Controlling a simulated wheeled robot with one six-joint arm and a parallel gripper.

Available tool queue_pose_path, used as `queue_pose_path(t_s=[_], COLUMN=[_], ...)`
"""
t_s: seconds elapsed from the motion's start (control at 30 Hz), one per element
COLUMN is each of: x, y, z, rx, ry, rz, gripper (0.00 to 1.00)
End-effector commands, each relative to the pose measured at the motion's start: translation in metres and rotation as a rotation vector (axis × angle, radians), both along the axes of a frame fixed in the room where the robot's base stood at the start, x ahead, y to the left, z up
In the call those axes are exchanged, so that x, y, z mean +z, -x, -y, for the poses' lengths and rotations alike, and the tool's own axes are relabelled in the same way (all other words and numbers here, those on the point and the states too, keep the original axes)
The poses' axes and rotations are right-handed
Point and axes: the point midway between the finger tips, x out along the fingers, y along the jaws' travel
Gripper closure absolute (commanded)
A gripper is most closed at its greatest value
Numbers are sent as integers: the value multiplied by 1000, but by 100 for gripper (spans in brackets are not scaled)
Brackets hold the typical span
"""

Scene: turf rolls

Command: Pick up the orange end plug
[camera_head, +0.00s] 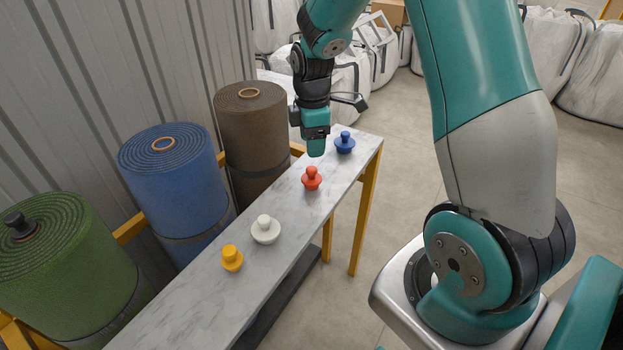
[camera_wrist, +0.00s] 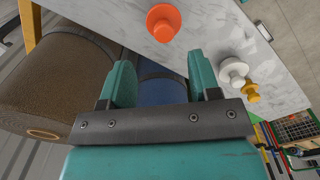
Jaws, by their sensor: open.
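The orange end plug (camera_head: 311,178) has a round base with a knob on top and stands upright on the marble-topped bench (camera_head: 178,309). In the wrist view the orange end plug (camera_wrist: 163,23) is near the top middle, beyond the fingertips. My gripper (camera_head: 316,148) is above the bench, a little behind the plug in the head view and apart from it. In the wrist view my gripper (camera_wrist: 161,80) has its two teal fingers spread with nothing held between them.
A blue plug (camera_head: 345,143) stands at the bench's far end; a white plug (camera_head: 265,231) and a yellow plug (camera_head: 232,259) stand nearer. Green (camera_head: 65,260), blue (camera_head: 172,185) and brown (camera_head: 252,120) turf rolls line the left side. Bare bench lies between the plugs.

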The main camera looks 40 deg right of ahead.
Motion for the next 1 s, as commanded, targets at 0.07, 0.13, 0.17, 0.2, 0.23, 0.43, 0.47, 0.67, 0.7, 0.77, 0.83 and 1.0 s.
queue_pose_path(t_s=[0.07, 0.13, 0.17, 0.2, 0.23, 0.43, 0.47, 0.67, 0.7, 0.77, 0.83, 1.0], x=[-14, -23, -25, -28, -29, -50, -55, -79, -81, -82, -82, -82], y=[1, 1, 1, 1, 1, 3, 4, 4, 4, 4, 4, 3], z=[-1, -1, -1, -1, -1, -4, -4, -5, -5, -5, -5, -5], rx=[0, 0, 0, 0, 0, 1, 1, 0, 0, 0, 0, 0], ry=[-1, -1, -1, -1, -1, -2, -1, 0, 0, -1, -1, -1], rz=[-4, -3, -3, -2, -2, -6, -5, -1, -1, 0, 0, 0], gripper=[43, 43, 43, 43, 43, 43, 43, 43, 43, 43, 43, 62])
